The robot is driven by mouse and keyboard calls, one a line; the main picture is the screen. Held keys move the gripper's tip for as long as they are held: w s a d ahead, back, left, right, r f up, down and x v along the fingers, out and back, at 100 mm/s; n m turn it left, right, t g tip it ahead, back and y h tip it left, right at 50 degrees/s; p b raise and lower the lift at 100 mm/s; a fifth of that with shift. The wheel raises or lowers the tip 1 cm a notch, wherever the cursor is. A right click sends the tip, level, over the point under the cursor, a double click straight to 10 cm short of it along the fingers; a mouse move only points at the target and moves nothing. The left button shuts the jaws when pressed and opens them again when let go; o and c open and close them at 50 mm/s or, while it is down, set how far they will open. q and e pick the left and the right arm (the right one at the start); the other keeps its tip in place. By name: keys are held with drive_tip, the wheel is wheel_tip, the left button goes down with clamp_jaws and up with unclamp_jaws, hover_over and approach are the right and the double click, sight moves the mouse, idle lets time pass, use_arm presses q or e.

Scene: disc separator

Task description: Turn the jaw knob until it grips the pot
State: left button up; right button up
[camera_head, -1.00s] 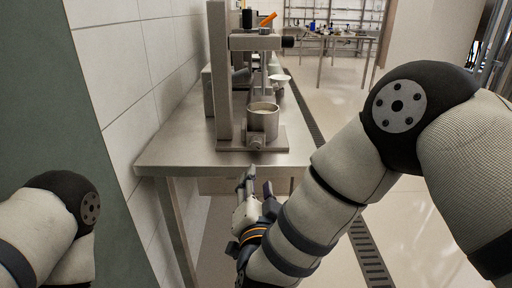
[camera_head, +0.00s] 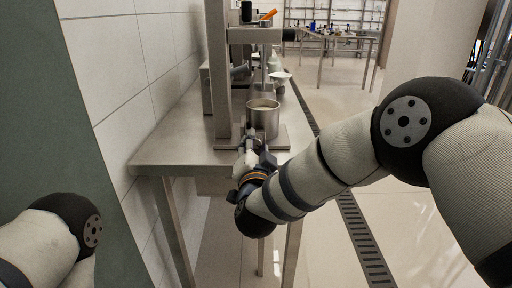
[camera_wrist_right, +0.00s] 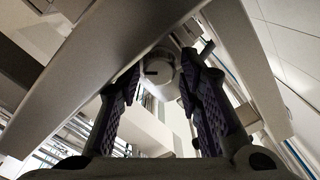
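The metal pot (camera_head: 265,121) stands upright on a flat steel base plate (camera_head: 284,140) at the front of the bench, with pale contents inside. My right gripper (camera_head: 248,136) is at the front edge of this plate, just below and left of the pot. It hides the jaw knob in the head view. In the right wrist view a round, pale knob (camera_wrist_right: 160,72) with a dark slot shows between the tips of my open right fingers (camera_wrist_right: 160,78). I cannot tell whether the fingers touch it. My left gripper is out of view.
White bowls (camera_head: 280,76) stand farther back on the bench (camera_head: 165,145). A tiled wall borders the left; open floor lies right.

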clamp_jaws()
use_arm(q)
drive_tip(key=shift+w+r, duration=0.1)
use_arm(e)
drive_tip(key=shift+r+n, duration=0.1)
drive_tip(key=shift+n, duration=0.5)
drive_tip(key=shift+n+p, duration=0.5)
drive_tip(key=shift+n, duration=0.6)
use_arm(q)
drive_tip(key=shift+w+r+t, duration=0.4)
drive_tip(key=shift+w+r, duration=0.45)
use_arm(e)
drive_tip(key=shift+n, duration=1.7)
drive_tip(key=shift+f, duration=0.2)
drive_tip(key=shift+o, duration=1.1)
unclamp_jaws()
